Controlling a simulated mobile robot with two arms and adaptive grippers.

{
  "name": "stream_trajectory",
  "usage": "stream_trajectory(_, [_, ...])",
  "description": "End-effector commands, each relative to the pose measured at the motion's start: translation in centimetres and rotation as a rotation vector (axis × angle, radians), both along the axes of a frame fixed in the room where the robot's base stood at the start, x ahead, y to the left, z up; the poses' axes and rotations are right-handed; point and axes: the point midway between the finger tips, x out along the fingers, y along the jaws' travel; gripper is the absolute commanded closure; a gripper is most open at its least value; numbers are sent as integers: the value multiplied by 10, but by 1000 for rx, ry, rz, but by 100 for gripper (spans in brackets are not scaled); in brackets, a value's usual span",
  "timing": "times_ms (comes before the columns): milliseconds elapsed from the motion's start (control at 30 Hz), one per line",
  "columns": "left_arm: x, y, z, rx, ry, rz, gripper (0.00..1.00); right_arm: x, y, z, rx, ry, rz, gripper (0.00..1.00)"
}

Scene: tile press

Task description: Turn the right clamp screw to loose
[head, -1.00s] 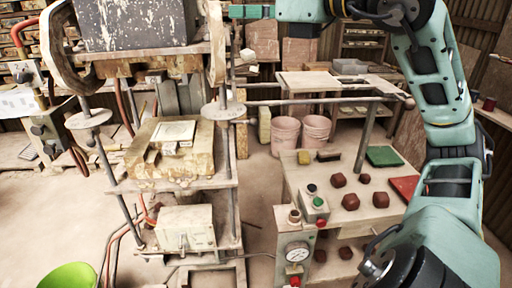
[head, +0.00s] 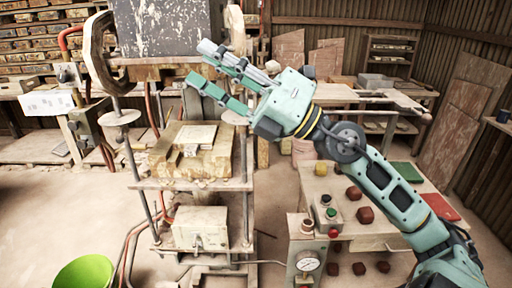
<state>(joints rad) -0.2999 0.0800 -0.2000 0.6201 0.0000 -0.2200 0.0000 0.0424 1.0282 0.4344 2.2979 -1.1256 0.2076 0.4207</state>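The press stands left of centre, with a pale block (head: 197,135) on its bed. The right post carries a round disc (head: 238,117), partly covered by my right gripper. A small pale knob (head: 272,67) shows just behind the gripper's palm; it may be the right clamp screw, but I cannot be sure. My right gripper (head: 198,63) reaches in front of the press's upper right side. Its two fingers point left with a clear gap between them and nothing held. I cannot tell whether it touches the press. My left gripper is out of view.
A control post with buttons (head: 326,212) and a gauge (head: 308,262) stands right of the press. Behind it a table holds dark red lumps (head: 364,214) and a green tile (head: 405,172). A green bowl (head: 84,273) is at lower left.

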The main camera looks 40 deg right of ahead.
Motion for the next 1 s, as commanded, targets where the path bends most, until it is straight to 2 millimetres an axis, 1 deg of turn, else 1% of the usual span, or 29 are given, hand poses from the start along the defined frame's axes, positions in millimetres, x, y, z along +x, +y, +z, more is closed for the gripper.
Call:
stream_trajectory(33, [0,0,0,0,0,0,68,3,-6,-7,84,17,6,67])
stream_trajectory(100, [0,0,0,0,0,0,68,7,-16,-14,195,36,5,67])
stream_trajectory(233, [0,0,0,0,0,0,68,14,-33,-28,349,70,-10,67])
stream_trajectory(400, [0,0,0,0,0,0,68,24,-56,-54,545,130,-48,67])
stream_trajectory(567, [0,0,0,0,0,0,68,31,-72,-78,674,180,-85,67])
stream_trajectory(800, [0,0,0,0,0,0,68,39,-95,-123,862,270,-160,67])
stream_trajectory(1000, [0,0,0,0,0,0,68,42,-107,-158,982,341,-217,67])
